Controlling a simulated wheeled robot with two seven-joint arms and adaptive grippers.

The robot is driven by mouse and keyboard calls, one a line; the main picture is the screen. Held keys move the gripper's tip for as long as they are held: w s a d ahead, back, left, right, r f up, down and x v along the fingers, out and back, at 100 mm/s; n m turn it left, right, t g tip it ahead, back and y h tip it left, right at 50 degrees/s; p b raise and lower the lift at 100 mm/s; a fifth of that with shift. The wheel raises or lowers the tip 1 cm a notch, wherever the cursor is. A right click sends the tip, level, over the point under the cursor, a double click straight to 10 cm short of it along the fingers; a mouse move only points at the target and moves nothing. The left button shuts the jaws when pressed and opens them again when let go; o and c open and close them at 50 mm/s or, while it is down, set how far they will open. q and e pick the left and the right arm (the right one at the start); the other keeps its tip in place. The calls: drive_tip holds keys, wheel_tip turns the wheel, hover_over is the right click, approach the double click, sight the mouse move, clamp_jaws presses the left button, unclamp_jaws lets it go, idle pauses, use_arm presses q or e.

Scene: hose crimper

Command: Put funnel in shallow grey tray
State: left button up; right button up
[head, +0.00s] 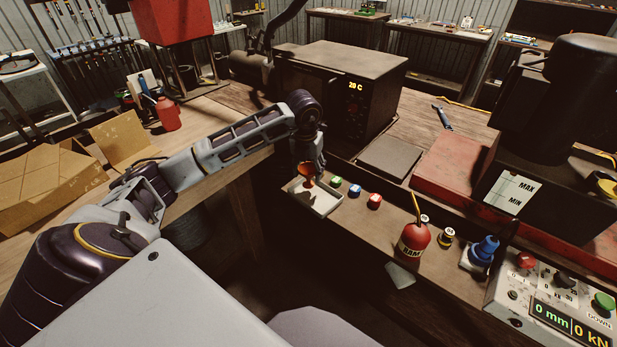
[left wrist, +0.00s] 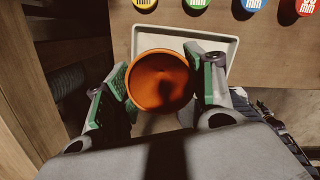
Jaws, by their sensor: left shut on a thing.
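An orange funnel (head: 307,171) is held by my left gripper (head: 310,165) over the shallow grey tray (head: 322,203). In the left wrist view the funnel (left wrist: 160,82) shows its round wide mouth between the two green-padded fingers of the left gripper (left wrist: 163,88). The tray (left wrist: 228,48) lies beneath and behind it there, and the funnel covers part of its floor. Whether the funnel's lower end touches the tray is hidden. My right gripper is not in view.
Green (head: 336,182), blue (head: 355,190) and red (head: 374,201) capped pieces stand right of the tray. Further right is a red oil can (head: 413,238). A dark oven-like box (head: 345,85) stands behind. The tray sits near the bench's front edge.

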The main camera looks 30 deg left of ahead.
sight(309, 182)
use_arm(q)
drive_tip(key=shift+f, duration=1.65)
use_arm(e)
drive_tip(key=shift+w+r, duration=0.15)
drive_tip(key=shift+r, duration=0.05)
use_arm(q)
drive_tip(key=shift+f, duration=0.15)
drive_tip(key=o, duration=0.9)
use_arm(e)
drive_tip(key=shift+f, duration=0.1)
